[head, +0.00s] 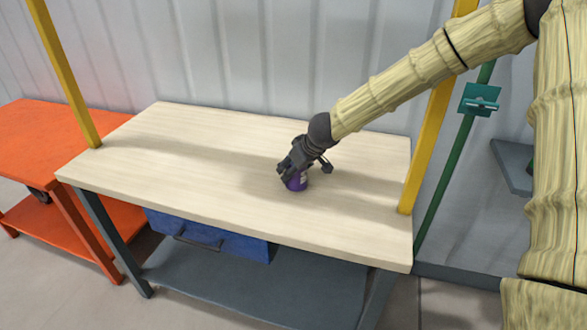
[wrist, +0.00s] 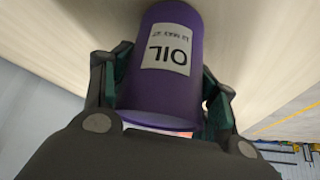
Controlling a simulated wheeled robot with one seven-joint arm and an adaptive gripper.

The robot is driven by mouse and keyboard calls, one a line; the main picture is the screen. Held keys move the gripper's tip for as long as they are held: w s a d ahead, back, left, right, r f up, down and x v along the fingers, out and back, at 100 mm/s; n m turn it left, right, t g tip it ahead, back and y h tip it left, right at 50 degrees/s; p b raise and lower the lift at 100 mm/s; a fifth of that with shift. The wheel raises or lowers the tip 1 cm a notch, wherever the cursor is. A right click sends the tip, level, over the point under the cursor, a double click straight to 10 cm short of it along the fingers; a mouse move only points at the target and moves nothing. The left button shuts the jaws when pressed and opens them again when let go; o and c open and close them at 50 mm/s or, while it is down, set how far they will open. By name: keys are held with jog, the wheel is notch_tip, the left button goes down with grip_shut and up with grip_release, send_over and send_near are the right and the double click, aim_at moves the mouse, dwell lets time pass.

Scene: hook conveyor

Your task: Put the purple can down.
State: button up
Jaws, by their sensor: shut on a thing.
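The purple can (head: 297,183) is at the middle right of the wooden workbench top (head: 200,150) in the head view. My gripper (head: 290,174) reaches down from the upper right and is shut on it, hiding much of the can. In the wrist view the purple can (wrist: 160,85) sits between both fingers of my gripper (wrist: 160,90). Its pale label reads "OIL", upside down in that view. The can is at or very close to the bench surface; I cannot tell whether it touches.
The bench top around the can is bare. Yellow posts (head: 68,75) (head: 432,110) rise at the bench's left and right ends. A blue drawer (head: 210,235) hangs under the front edge. An orange cart (head: 50,140) stands to the left. A green pole (head: 455,160) stands at the right.

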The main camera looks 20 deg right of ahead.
jog(key=o, duration=1.3)
jog(key=shift+d+f, duration=0.15)
jog(key=shift+f, duration=0.05)
jog(key=shift+r, duration=0.1)
jog(key=shift+r, duration=0.2)
jog(key=p+v, duration=0.3)
jog(key=v, duration=0.8)
jog(key=shift+s+d+r+p, duration=0.1)
jog(key=shift+s+r+p, duration=0.1)
jog(key=shift+r+p, duration=0.15)
